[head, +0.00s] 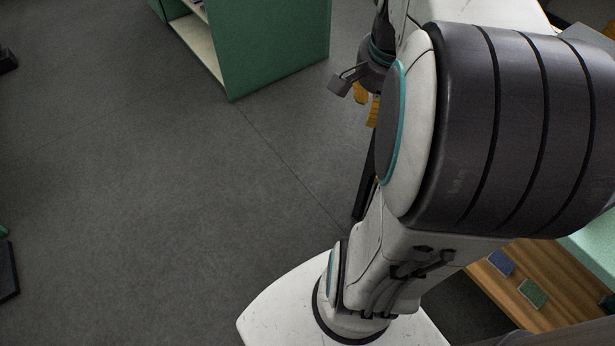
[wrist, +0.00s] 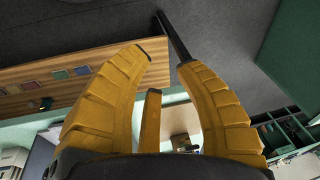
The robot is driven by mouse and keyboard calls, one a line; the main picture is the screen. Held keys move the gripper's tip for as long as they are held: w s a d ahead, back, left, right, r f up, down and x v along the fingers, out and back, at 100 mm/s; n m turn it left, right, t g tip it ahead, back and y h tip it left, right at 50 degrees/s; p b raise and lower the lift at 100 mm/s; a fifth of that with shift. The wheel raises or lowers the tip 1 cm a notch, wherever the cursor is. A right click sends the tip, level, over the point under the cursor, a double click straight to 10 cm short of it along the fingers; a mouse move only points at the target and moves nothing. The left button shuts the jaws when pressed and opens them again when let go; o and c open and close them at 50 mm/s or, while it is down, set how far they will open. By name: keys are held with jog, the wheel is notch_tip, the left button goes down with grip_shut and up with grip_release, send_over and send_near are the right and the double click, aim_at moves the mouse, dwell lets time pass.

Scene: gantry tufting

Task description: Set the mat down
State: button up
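My gripper (wrist: 164,58) shows in the wrist view with its yellow fingers spread and a clear gap between the tips. Nothing shows between them. In the head view only bits of the orange fingers (head: 372,112) show beside my arm, which hides the rest. I cannot make out a mat for certain in either view. Small coloured squares, among them a blue one (head: 501,263) and a green one (head: 532,293), lie on a wooden surface (head: 515,279). A red square (wrist: 60,74) shows on the wooden surface in the wrist view; I cannot tell whether any of these is the mat.
A green cabinet (head: 275,45) with a pale shelf stands at the top of the head view. Dark grey floor (head: 150,190) is open to the left. A dark thin bar (wrist: 173,35) shows beyond the fingertips. A divided green tray or shelf (wrist: 285,130) is at right.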

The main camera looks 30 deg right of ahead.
jog(key=s+a+f+n, duration=0.2)
jog(key=a+n, duration=0.5)
jog(key=a, duration=0.2)
jog(key=s+a+f+n+t+y, duration=0.1)
jog(key=s+a+f+n, duration=0.1)
jog(key=a+n, duration=0.6)
jog(key=shift+s+a+f+y, duration=0.2)
jog(key=shift+a+y, duration=0.1)
jog(key=shift+a, duration=0.15)
